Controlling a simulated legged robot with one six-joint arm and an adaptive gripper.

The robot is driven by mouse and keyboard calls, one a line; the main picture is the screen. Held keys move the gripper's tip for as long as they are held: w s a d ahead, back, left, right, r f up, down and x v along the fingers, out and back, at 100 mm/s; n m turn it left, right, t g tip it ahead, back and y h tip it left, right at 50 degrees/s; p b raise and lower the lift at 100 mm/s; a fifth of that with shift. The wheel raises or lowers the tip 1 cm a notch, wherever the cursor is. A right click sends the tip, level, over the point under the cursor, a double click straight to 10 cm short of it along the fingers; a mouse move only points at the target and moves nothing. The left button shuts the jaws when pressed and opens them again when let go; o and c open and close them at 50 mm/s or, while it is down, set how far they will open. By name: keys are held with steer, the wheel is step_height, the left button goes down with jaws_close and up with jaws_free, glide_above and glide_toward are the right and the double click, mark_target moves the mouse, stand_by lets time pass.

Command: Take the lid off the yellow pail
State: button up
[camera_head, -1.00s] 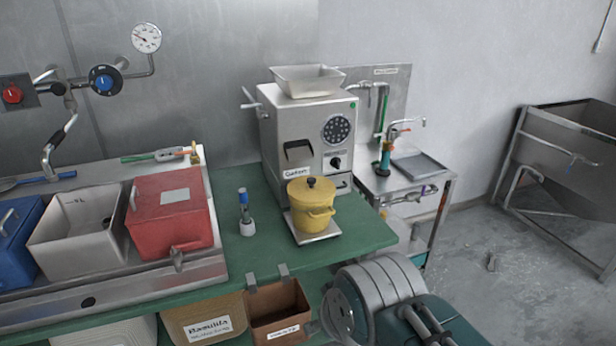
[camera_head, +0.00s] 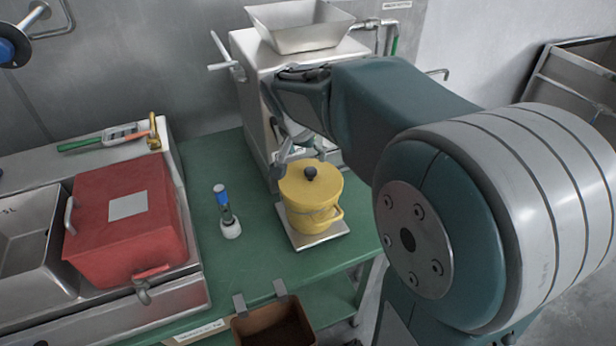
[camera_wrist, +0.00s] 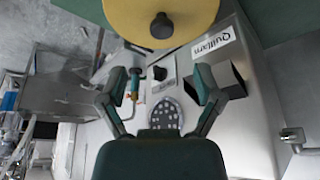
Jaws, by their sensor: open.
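The yellow pail (camera_head: 312,217) stands upright on a metal plate at the front of the grinder, on the green bench. Its yellow lid (camera_head: 296,188) is on top, with a dark round knob (camera_head: 310,173) in the middle. In the wrist view the lid (camera_wrist: 189,28) and knob (camera_wrist: 162,26) show at the top, beyond the fingertips. My gripper (camera_head: 299,150) is just behind and above the lid, partly hidden by my arm. In the wrist view my gripper (camera_wrist: 162,78) is open, with nothing between its fingers and apart from the knob.
The grinder (camera_head: 252,110) with its metal hopper (camera_head: 300,27) stands close behind the pail. A brown box (camera_head: 274,328) hangs at the bench's front. Green bench between bottle and pail is clear.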

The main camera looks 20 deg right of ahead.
mark_target(310, 171)
steer(key=x, duration=0.4)
steer(key=shift+a+f, duration=0.1)
steer(key=shift+f, duration=0.25)
steer(key=x, duration=0.5)
steer(key=shift+w, duration=0.25)
steer(key=shift+c, duration=0.3)
jaws_close()
